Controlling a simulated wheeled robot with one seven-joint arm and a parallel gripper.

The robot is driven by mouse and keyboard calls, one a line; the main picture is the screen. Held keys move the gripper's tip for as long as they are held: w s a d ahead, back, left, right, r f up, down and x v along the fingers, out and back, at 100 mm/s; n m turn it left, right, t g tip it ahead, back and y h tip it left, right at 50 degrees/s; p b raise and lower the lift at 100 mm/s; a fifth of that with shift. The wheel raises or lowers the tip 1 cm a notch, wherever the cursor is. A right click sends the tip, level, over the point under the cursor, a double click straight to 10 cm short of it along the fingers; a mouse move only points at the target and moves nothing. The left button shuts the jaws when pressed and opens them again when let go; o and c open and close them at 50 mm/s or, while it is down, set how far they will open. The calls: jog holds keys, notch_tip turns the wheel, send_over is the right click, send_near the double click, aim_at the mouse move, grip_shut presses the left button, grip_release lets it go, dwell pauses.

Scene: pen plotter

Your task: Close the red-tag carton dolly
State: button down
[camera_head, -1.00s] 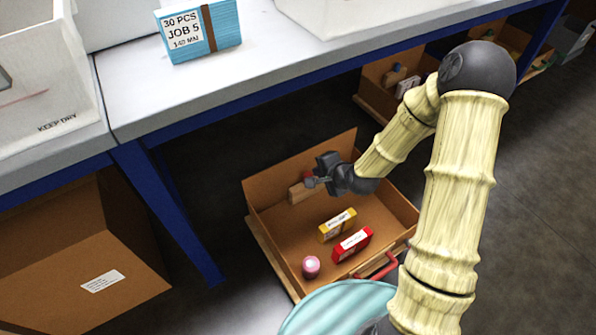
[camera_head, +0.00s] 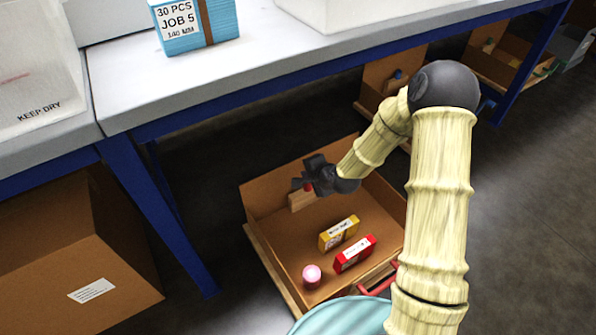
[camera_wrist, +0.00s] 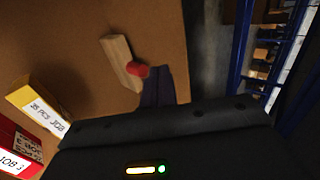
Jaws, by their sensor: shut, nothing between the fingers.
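The carton dolly (camera_head: 262,209) is an open brown cardboard box on a wooden base, standing on the floor out in front of the blue-framed bench. A red handle (camera_head: 378,279) is on its near side, partly hidden by my arm. Inside are a yellow box (camera_head: 339,233), a red box (camera_head: 355,254), a pink cylinder (camera_head: 312,277) and a wooden block (camera_head: 301,200) with a red knob. My gripper (camera_head: 305,185) is shut and empty over the far part of the carton. In the wrist view the wooden block (camera_wrist: 119,62) lies beside the dark fingers; I cannot tell whether they touch.
The bench top (camera_head: 270,60) overhangs the floor behind the carton, with a blue leg (camera_head: 160,215) to its left. Another brown carton (camera_head: 80,255) stands at lower left. More cartons (camera_head: 497,62) sit under the bench at right. Open floor lies to the right.

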aim_at(293, 165)
jog(key=w+b, duration=0.1)
jog(key=w+a+f+b, duration=0.1)
jog(key=w+a, duration=0.1)
jog(key=shift+w+a+f+b, duration=0.25)
jog(key=shift+w+f+b, duration=0.05)
jog(key=shift+w+b, duration=0.1)
jog(key=shift+w+a+r, duration=0.15)
jog(key=shift+w+a, duration=0.1)
jog(key=shift+w, duration=0.05)
